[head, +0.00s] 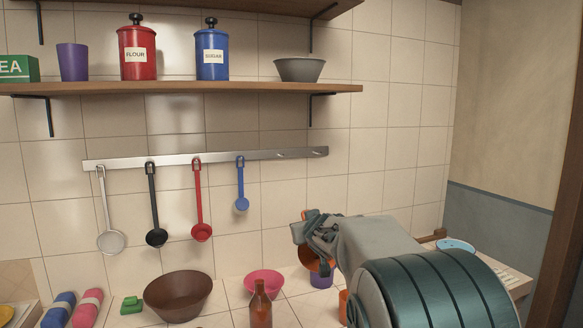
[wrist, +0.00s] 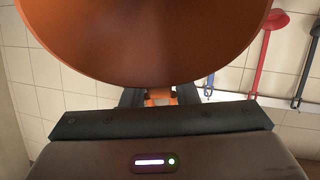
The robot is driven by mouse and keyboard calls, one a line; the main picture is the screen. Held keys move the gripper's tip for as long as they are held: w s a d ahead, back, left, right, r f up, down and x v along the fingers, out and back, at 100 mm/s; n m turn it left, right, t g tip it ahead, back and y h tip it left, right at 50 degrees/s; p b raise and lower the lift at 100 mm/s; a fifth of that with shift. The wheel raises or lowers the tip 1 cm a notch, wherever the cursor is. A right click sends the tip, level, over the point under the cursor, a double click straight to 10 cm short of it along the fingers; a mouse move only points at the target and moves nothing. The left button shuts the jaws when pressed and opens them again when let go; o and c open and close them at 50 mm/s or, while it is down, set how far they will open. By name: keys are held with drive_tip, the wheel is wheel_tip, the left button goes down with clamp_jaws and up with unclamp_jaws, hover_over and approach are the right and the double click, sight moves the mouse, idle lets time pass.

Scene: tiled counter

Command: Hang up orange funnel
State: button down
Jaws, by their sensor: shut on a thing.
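The orange funnel (head: 306,258) hangs below my gripper (head: 316,228) in the head view, partly hidden by the gripper and arm. In the wrist view the funnel's wide orange bowl (wrist: 150,45) fills the top of the picture. My gripper (wrist: 160,97) is shut on a narrow orange part of the funnel just behind the bowl. The metal wall rail (head: 130,163) carries a white strainer (head: 111,241), a black ladle (head: 156,237), a red ladle (head: 201,231) and a blue ladle (head: 241,203). Bare hooks (head: 284,155) show at its right end. My gripper is below and right of them.
A brown bowl (head: 178,297), a pink bowl (head: 264,283), a brown bottle (head: 260,307) and a purple cup (head: 321,280) stand on the counter below. A wooden shelf (head: 240,88) with canisters runs above the rail. The wall between the blue ladle and my gripper is clear.

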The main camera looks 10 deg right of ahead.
wheel_tip(320, 180, up, 21)
drive_tip(key=s+n+t+y, duration=0.1)
drive_tip(key=s+t, duration=0.1)
drive_tip(key=t, duration=0.2)
drive_tip(key=shift+s+d, duration=0.3)
drive_tip(key=shift+s, duration=0.1)
drive_tip(key=shift+w, duration=0.1)
